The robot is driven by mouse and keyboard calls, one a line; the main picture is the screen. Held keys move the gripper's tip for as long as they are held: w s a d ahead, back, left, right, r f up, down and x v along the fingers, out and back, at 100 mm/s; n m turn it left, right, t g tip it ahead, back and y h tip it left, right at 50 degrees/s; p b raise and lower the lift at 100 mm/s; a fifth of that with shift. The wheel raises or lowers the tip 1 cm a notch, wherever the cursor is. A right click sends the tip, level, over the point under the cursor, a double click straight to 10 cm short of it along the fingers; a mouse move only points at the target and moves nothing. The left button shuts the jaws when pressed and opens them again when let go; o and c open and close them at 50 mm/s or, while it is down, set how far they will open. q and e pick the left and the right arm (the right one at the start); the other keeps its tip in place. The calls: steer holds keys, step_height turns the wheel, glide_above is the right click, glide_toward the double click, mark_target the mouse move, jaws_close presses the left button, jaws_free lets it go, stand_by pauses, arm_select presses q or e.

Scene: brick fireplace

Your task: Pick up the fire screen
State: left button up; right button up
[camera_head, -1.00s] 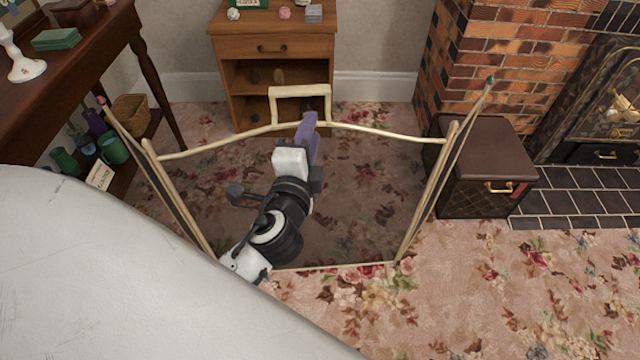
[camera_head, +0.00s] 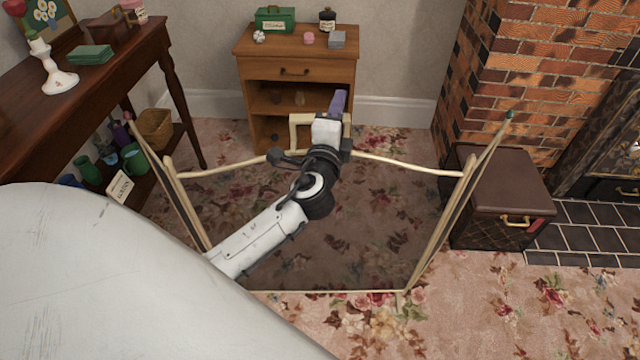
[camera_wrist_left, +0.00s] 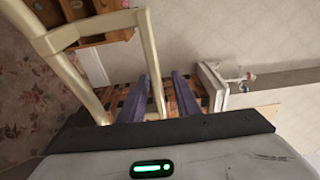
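The fire screen (camera_head: 405,163) stands upright on the carpet in the middle of the head view. It has a gold frame, dark see-through mesh and two side panels angled towards me. Its raised handle (camera_head: 294,133) is at the top centre, partly hidden by my left gripper (camera_head: 339,102). In the left wrist view, the purple fingers (camera_wrist_left: 160,82) stand apart, with one bar of the handle (camera_wrist_left: 150,50) appearing between them and a clear gap on both sides. I cannot tell how deep the bar sits between them. My right gripper is not in view.
A brown trunk (camera_head: 500,185) stands close to the screen's right panel, by the brick fireplace (camera_head: 540,70). A dark wooden table (camera_head: 110,75) is at the left. A small wooden cabinet (camera_head: 265,70) stands behind the screen. Carpet at the front right is free.

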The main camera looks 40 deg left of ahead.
arm_select(q)
jaws_close()
stand_by(1.4)
steer(key=shift+w+r, duration=0.1)
steer(key=shift+r, duration=0.15)
